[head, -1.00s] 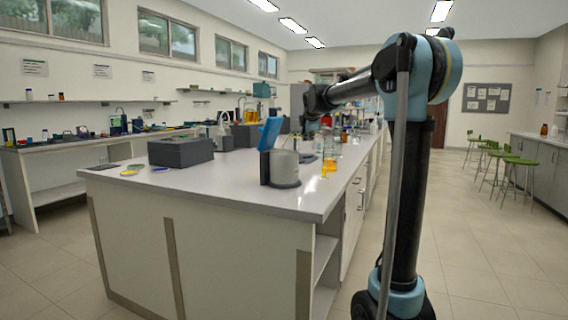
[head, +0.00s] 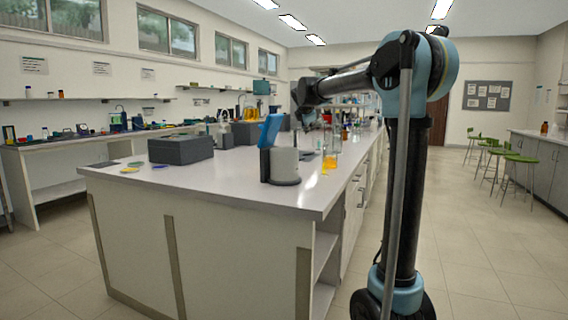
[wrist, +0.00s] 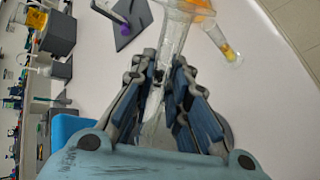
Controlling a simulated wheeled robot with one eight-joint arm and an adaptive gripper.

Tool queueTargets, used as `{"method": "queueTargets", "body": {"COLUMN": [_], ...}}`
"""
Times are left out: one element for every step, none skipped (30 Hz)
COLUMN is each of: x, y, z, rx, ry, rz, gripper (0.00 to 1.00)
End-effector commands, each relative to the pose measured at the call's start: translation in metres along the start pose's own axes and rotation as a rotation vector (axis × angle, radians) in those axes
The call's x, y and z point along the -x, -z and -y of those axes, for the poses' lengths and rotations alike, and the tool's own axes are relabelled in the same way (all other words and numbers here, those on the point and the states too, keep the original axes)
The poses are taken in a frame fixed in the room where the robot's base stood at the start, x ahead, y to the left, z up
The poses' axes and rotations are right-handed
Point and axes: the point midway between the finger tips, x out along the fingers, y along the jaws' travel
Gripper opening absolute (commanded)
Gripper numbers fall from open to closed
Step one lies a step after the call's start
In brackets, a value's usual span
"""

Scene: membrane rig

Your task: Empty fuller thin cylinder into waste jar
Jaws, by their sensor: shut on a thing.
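My gripper (wrist: 160,82) is shut on a clear thin glass cylinder (wrist: 177,38), which runs up between its fingers in the wrist view. I cannot make out liquid inside the held part. Another slim glass vessel with orange-yellow liquid (wrist: 224,44) is just right of it, apart from the fingers. Clear glass with orange in it shows at the top edge, partly cut off. In the head view my gripper (head: 308,122) is small above the bench, and glassware with orange-yellow liquid (head: 330,160) stands to its right. I cannot tell which vessel is the waste jar.
A dark grey box (head: 181,149) and small coloured discs lie farther left. Bench top (head: 220,180) between them is clear.

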Motion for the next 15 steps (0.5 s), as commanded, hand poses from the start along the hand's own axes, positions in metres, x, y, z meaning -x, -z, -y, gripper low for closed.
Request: {"method": "queueTargets", "body": {"x": [0.002, 0.003, 0.004, 0.005, 0.006, 0.008, 0.009, 0.01, 0.011, 0.012, 0.013, 0.014, 0.015, 0.016, 0.017], "y": [0.002, 0.003, 0.003, 0.003, 0.004, 0.005, 0.005, 0.005, 0.006, 0.007, 0.008, 0.008, 0.009, 0.01, 0.011], "z": [-0.003, -0.004, -0.006, -0.008, -0.009, -0.01, -0.012, -0.013, -0.015, -0.016, -0.017, -0.019, -0.02, -0.021, -0.023], "rx": [0.026, 0.043, 0.064, 0.079, 0.094, 0.114, 0.13, 0.145, 0.166, 0.182, 0.198, 0.218, 0.233, 0.249, 0.27], "ry": [-0.001, 0.0, -0.001, -0.001, -0.001, 0.0, 0.0, -0.001, -0.001, 0.0, -0.001, -0.001, 0.0, 0.0, -0.002], "rz": [0.017, 0.029, 0.045, 0.057, 0.068, 0.084, 0.097, 0.109, 0.124, 0.135, 0.148, 0.164, 0.175, 0.188, 0.203], "gripper": [0.0, 0.0, 0.0, 0.0, 0.0, 0.0, 0.0, 0.0, 0.0, 0.0, 0.0, 0.0, 0.0, 0.0, 0.0]}}
